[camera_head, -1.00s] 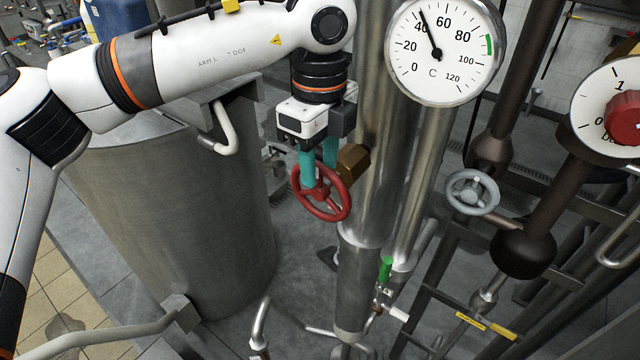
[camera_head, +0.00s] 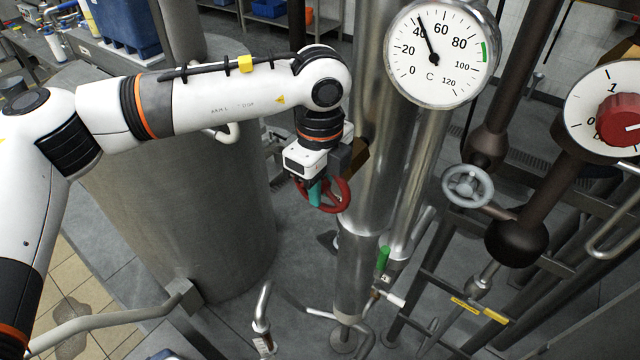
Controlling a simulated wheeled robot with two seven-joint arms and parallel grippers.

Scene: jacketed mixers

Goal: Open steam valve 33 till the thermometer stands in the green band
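The round thermometer (camera_head: 441,52) on the steel column has its needle a little above 40. Its green band (camera_head: 484,52) lies near 90. My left gripper (camera_head: 315,194) points down at a red handwheel (camera_head: 342,198) beside the column, with teal fingers at the wheel's middle. One finger hides most of the other, so I cannot tell whether they are clamped on it. The wheel is partly covered by my gripper. No number 33 is readable on it. My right gripper is out of view.
A grey handwheel (camera_head: 468,186) sits on the dark pipework to the right. A second dial (camera_head: 612,108) with a red centre is at the right edge. A large steel vessel (camera_head: 185,215) stands behind and below my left arm. A green-handled valve (camera_head: 383,258) is lower down.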

